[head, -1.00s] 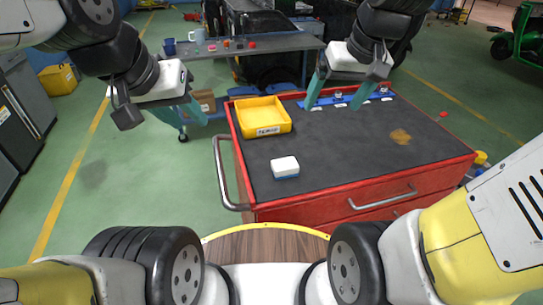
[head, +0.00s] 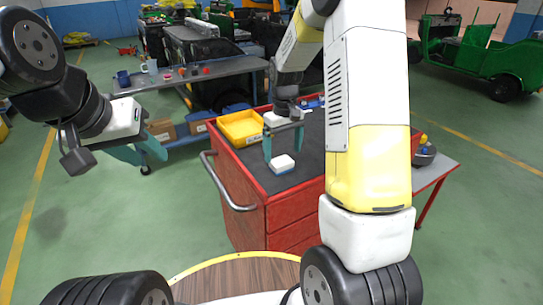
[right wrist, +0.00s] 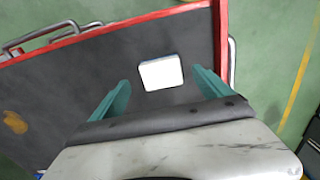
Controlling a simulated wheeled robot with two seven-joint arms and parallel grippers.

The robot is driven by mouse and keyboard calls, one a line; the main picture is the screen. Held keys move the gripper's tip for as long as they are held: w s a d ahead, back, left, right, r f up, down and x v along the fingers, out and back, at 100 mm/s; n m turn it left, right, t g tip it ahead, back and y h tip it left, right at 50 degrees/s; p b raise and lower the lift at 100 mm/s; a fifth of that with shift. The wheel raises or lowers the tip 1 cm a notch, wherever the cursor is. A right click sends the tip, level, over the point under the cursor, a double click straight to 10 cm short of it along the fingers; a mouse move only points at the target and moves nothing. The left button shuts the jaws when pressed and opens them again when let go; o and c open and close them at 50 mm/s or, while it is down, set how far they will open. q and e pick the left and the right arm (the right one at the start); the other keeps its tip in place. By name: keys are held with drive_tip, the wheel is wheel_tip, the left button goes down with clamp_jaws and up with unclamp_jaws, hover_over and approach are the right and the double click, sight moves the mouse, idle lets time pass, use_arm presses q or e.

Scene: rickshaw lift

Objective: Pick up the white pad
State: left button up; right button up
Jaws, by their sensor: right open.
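The white pad (head: 283,162) is a small white block with a blue lower layer. It lies flat on the dark top of the red tool cabinet (head: 226,166), near its front left edge. My right gripper (head: 284,151) is open and empty, just above and around the pad in the head view. In the right wrist view the pad (right wrist: 161,73) shows between and slightly beyond the two teal fingertips (right wrist: 159,82). Whether the fingers reach down beside it is hard to tell. My left gripper (head: 150,156) is open and empty in the air, left of the cabinet.
A yellow bin (head: 241,127) stands on the cabinet behind the pad. A metal handle (head: 226,188) sticks out from the cabinet's left side. A grey workbench (head: 195,73) with mugs stands behind. My right arm covers much of the cabinet's right part.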

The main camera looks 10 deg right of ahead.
sight(281, 161)
drive_tip(key=f, duration=0.5)
drive_tip(key=shift+w+a, duration=0.2)
drive_tip(key=c, duration=1.4)
drive_tip(key=shift+c, duration=0.2)
drive_tip(key=shift+r, duration=0.55)
drive_tip(key=r, duration=0.1)
drive_tip(key=s+r, duration=0.1)
drive_tip(key=shift+d+r, duration=0.1)
drive_tip(key=shift+r, duration=0.2)
drive_tip(key=s, duration=0.5)
drive_tip(key=s+d+r, duration=0.1)
drive_tip(key=s, duration=0.4)
drive_tip(key=s+d, duration=0.1)
drive_tip(key=s, duration=0.4)
drive_tip(key=shift+d+r, duration=0.15)
